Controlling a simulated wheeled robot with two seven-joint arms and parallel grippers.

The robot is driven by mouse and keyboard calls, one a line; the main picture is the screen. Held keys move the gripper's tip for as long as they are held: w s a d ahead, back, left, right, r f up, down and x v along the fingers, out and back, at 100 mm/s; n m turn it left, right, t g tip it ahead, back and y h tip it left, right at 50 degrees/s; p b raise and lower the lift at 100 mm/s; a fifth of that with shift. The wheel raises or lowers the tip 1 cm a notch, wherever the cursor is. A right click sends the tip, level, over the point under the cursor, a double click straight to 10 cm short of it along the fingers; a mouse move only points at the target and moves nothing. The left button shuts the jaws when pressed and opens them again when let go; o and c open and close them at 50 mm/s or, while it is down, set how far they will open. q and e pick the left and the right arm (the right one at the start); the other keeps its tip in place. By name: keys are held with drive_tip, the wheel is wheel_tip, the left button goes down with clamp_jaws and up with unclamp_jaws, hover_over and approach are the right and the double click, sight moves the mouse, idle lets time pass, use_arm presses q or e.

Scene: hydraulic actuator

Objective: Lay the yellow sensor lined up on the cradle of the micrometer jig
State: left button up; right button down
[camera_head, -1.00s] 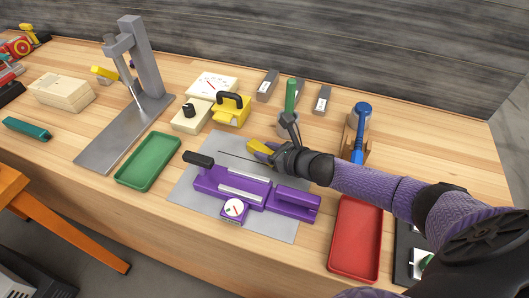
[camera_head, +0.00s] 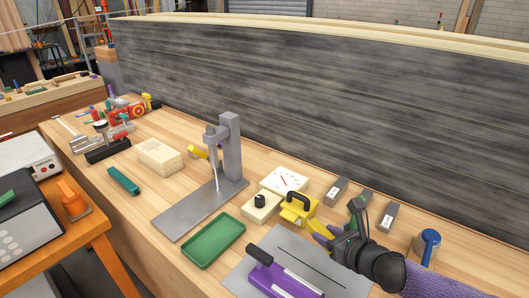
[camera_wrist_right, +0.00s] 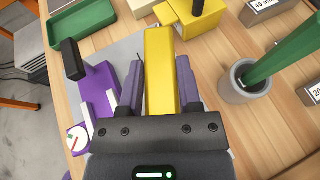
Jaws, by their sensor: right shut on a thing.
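The yellow sensor (camera_wrist_right: 160,75) is a long yellow bar held between the two fingers of my right gripper (camera_wrist_right: 160,90). In the head view its yellow end (camera_head: 319,228) shows beyond my right gripper (camera_head: 332,239), above the grey mat. The purple micrometer jig (camera_head: 283,281) sits at the bottom edge of the head view, partly cut off. In the right wrist view the jig (camera_wrist_right: 97,90) is left of the gripper, with its dial (camera_wrist_right: 77,138) lower left and much of it hidden. The sensor is beside the jig, apart from the cradle. My left gripper is out of view.
A yellow box with a black handle (camera_head: 296,212) stands close beyond the sensor. A grey cup with a green-handled tool (camera_wrist_right: 236,88) is right of the gripper. A green tray (camera_head: 213,240) and a grey stand (camera_head: 230,150) are to the left. Grey blocks (camera_head: 388,217) line the back.

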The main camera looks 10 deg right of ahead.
drive_tip(key=s+a+r+m+h, duration=0.3)
drive_tip(key=a+r, duration=0.3)
drive_tip(key=a, duration=0.5)
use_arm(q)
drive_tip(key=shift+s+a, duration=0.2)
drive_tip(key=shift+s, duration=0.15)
use_arm(e)
drive_tip(key=s+d+r+m+g+h, duration=0.1)
drive_tip(key=s+d+r+m+h, duration=0.1)
drive_tip(key=s+r+m+h, duration=0.4)
drive_tip(key=s+r+h, duration=0.1)
drive_tip(key=s, duration=0.2)
drive_tip(key=shift+s+d+r+m+h, duration=0.15)
drive_tip(key=shift+d+r+m+h, duration=0.15)
drive_tip(key=shift+h, duration=0.1)
